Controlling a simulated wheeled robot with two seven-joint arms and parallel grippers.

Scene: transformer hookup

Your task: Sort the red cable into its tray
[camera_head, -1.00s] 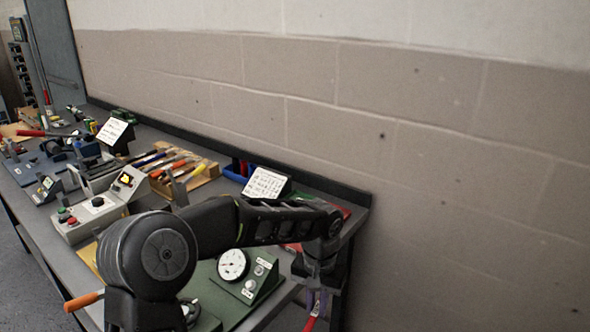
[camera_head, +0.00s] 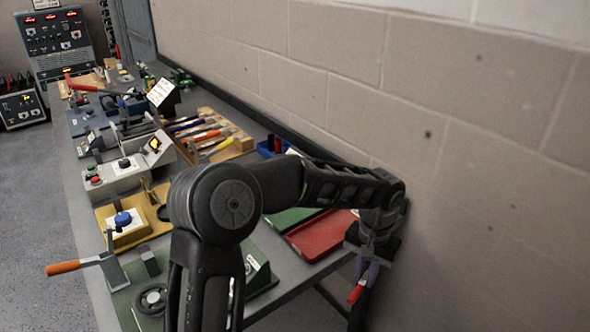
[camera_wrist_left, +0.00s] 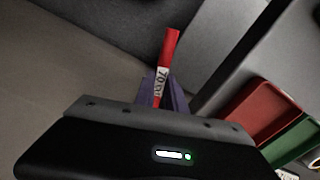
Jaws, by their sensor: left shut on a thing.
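The red cable (camera_head: 356,292) hangs at the fingertips of my left gripper (camera_head: 366,272), beyond the right end of the bench and close to the wall. In the left wrist view the red cable (camera_wrist_left: 169,55) carries a white printed label, and my left gripper (camera_wrist_left: 165,92) is shut on it with purple fingers. The red tray (camera_head: 322,235) lies on the bench to the left of the gripper, partly behind my arm. It also shows in the left wrist view (camera_wrist_left: 262,112), to the right of the cable and apart from it. My right gripper is out of view.
A green tray (camera_head: 286,218) lies beside the red one. A tool rack (camera_head: 212,135), a grey control box (camera_head: 118,176) and a crank with an orange handle (camera_head: 64,267) stand along the bench. The block wall (camera_head: 480,200) is close on the right.

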